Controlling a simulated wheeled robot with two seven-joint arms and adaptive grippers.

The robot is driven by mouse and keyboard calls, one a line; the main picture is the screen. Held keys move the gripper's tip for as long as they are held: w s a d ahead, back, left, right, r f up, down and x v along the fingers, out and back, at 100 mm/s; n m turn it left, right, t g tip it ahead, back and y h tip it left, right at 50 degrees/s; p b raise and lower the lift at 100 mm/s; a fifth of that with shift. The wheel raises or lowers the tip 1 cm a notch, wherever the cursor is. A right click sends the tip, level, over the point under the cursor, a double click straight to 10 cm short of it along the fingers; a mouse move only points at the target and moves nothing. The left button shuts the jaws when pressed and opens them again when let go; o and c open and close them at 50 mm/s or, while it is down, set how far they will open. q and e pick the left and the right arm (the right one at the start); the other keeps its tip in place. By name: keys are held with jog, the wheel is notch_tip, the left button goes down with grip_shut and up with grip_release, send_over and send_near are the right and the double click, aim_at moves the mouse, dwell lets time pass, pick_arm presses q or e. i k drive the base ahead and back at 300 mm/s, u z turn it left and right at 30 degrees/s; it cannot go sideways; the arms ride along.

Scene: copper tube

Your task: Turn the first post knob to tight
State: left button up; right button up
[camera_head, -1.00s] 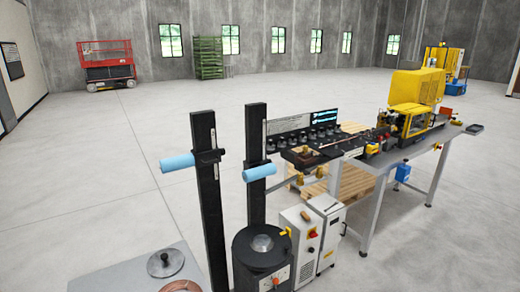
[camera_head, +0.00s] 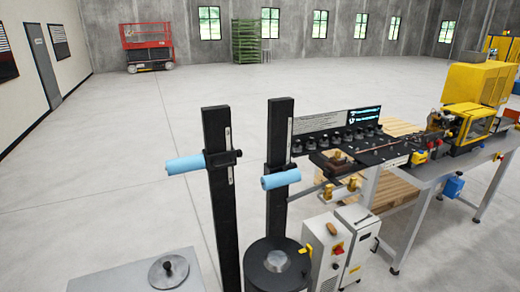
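Two black upright posts stand in front of me. The left post (camera_head: 219,230) carries a clamp with a small dark knob (camera_head: 236,154) on its right side and a blue roller (camera_head: 185,164) pointing left. The right post (camera_head: 277,215) carries a similar clamp and a blue roller (camera_head: 282,179). I cannot tell which post is the first, nor whether its knob is tight. Neither of my grippers is in view.
A grey surface with a round metal disc (camera_head: 169,269) lies at lower left. A black drum unit (camera_head: 277,268) and a white control box (camera_head: 326,249) stand by the right post. A bench with a yellow machine (camera_head: 475,100) is at right. Floor at left is clear.

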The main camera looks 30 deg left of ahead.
aim_at(239, 152)
jog(key=u, duration=0.15)
jog(key=i, duration=0.7)
jog(key=u, duration=1.05)
jog(key=i, duration=0.6)
jog(key=u, duration=0.65)
